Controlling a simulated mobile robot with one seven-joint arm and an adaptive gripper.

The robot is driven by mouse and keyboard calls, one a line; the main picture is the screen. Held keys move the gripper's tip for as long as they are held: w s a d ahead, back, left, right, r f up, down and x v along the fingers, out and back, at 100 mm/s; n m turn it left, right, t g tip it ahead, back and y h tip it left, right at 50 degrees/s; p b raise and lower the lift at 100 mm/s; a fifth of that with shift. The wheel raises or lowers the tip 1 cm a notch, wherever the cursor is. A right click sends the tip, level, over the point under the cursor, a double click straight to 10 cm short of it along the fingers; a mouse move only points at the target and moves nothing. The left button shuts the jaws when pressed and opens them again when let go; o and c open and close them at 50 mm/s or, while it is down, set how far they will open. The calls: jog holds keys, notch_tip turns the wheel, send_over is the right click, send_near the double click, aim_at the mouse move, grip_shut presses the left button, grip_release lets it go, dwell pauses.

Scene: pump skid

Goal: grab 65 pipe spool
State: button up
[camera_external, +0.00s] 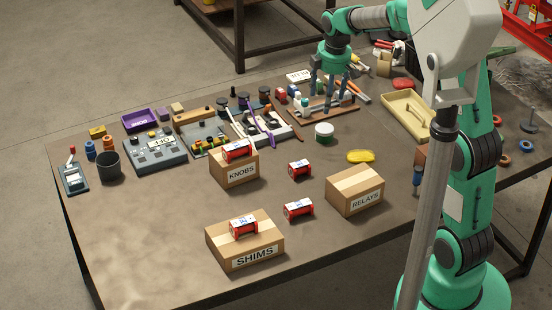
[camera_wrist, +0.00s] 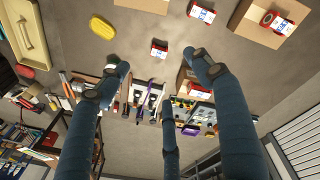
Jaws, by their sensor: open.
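Several red spools with white labels are in view; I cannot read a 65 on any. One spool (camera_external: 237,150) lies on the KNOBS box (camera_external: 234,173) and another (camera_external: 243,226) on the SHIMS box (camera_external: 246,255). Two more lie on the table, one farther back (camera_external: 300,168) and one nearer (camera_external: 298,208). The wrist view shows the two table spools (camera_wrist: 159,50) (camera_wrist: 201,12) and the SHIMS-box spool (camera_wrist: 277,21). My gripper (camera_external: 327,94) is open and empty at the table's back, away from the spools.
A RELAYS box (camera_external: 355,190), a yellow oval item (camera_external: 360,156) and a white-lidded jar (camera_external: 324,131) stand near the table spools. A cream tray (camera_external: 407,117) is at right. Tools and a grey control box (camera_external: 155,150) crowd the back. The front-left table is clear.

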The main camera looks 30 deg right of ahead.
jog(key=w+f+n+g, duration=0.1)
jog(key=w+f+n, duration=0.2)
jog(key=w+f, duration=0.4)
jog(key=w+a+f+n, duration=0.1)
jog(key=w+f, duration=0.6)
jog(key=f, duration=0.7)
jog(key=shift+a+n+g, duration=0.25)
jog(key=shift+n+g, duration=0.15)
jog(key=shift+n, duration=0.5)
jog(key=shift+f, duration=0.15)
jog(key=b, duration=0.2)
send_over(299, 162)
jog(key=shift+f, duration=4.25)
jog(key=shift+a+f+b, duration=0.1)
jog(key=shift+f+b, duration=0.45)
jog(key=shift+f, duration=2.1)
jog(key=c, duration=1.6)
